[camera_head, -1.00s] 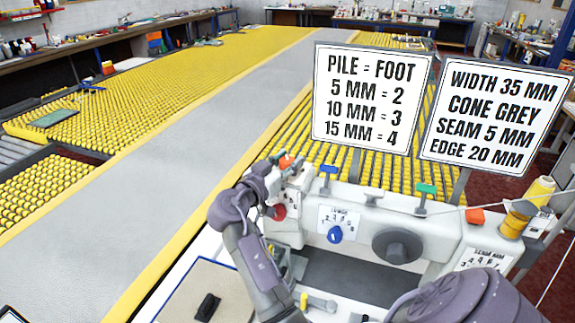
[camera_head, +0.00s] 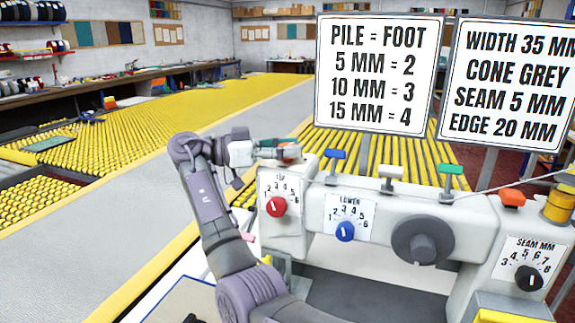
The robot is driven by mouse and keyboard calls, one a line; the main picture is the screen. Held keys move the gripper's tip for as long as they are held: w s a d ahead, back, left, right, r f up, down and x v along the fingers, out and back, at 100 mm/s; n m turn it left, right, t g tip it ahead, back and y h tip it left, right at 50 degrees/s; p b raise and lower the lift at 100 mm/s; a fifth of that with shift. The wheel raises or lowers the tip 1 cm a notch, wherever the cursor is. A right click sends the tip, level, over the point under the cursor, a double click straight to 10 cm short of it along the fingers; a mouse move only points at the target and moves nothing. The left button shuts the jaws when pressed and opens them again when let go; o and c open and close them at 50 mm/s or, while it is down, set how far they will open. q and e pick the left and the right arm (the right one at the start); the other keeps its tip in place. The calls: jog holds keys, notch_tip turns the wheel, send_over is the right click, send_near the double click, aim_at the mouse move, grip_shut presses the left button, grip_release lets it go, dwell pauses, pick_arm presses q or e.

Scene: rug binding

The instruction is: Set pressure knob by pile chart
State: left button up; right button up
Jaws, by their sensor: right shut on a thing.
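The pile chart (camera_head: 378,75) stands upright behind the machine and reads pile = foot: 5 mm = 2, 10 mm = 3, 15 mm = 4. My right gripper (camera_head: 288,151) is at the top left of the white machine (camera_head: 470,222), above the red dial. No scale for this knob can be read. The red dial (camera_head: 276,207), the blue dial (camera_head: 345,231) marked LOWER and the black dial (camera_head: 529,278) marked SEAM MM are on the machine's front. My left gripper is not in view.
A second sign (camera_head: 507,85) reads width 35 mm, cone grey, seam 5 mm, edge 20 mm. Blue, white and green posts and an orange button (camera_head: 512,198) stand on the machine top. A yellow cone (camera_head: 560,204) is at right. The grey rug (camera_head: 140,190) runs left.

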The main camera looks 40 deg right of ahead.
jog(key=shift+m+g+y+b, duration=1)
jog(key=shift+m+g+b, duration=0.1)
jog(key=shift+g+b, duration=0.3)
jog(key=o, duration=1.2)
jog(key=shift+c, duration=0.2)
notch_tip(320, 180, up, 10)
